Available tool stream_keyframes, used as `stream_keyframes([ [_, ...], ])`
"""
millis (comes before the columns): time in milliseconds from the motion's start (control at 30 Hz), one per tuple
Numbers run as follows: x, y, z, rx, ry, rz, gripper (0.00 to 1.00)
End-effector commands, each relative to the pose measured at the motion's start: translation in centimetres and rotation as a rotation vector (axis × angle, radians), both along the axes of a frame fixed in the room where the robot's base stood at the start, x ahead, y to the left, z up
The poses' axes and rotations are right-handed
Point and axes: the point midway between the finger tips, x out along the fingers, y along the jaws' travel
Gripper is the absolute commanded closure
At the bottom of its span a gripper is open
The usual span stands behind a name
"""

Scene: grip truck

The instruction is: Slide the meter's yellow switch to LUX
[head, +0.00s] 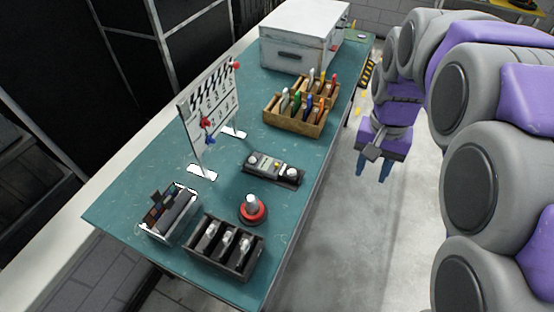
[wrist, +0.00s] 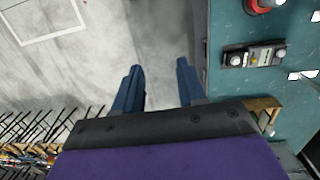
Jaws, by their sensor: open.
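The meter (head: 274,168) is a dark, flat device lying on the green table near its right edge in the head view. It has a white dome at its left end and a pale round part at its right end. A small yellow spot, perhaps the switch (head: 278,166), shows near its middle, but its setting is too small to read. The meter also shows at upper right in the wrist view (wrist: 252,56). My gripper (head: 373,172) is open and empty, with blue fingers, over the floor to the right of the table and apart from the meter. It points down in the wrist view (wrist: 158,85).
On the table (head: 130,200) stand a clapperboard (head: 210,98), a red-based knob (head: 252,210), a dark divided box (head: 226,248), a tray (head: 170,213), a wooden marker box (head: 296,118) and a white case (head: 300,38). Clear floor lies right of the table.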

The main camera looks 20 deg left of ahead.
Motion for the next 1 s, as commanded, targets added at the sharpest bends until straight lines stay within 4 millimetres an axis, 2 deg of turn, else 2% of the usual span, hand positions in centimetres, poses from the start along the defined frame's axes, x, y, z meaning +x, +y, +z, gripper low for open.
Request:
stream_keyframes([
  [33,1.9,1.4,-0.5,-0.002,-0.006,0.002,0.60],
  [200,7.0,5.8,-1.8,-0.004,-0.023,-0.004,0.60],
  [400,12.0,12.1,-4.3,0.001,-0.050,-0.005,0.60],
  [500,13.8,15.4,-5.9,0.005,-0.058,-0.005,0.60],
  [700,16.3,21.9,-9.4,0.021,-0.074,-0.002,0.60],
  [800,16.9,24.4,-10.9,0.031,-0.080,-0.002,0.60],
  [1000,17.3,27.0,-12.5,0.044,-0.084,-0.004,0.60],
])
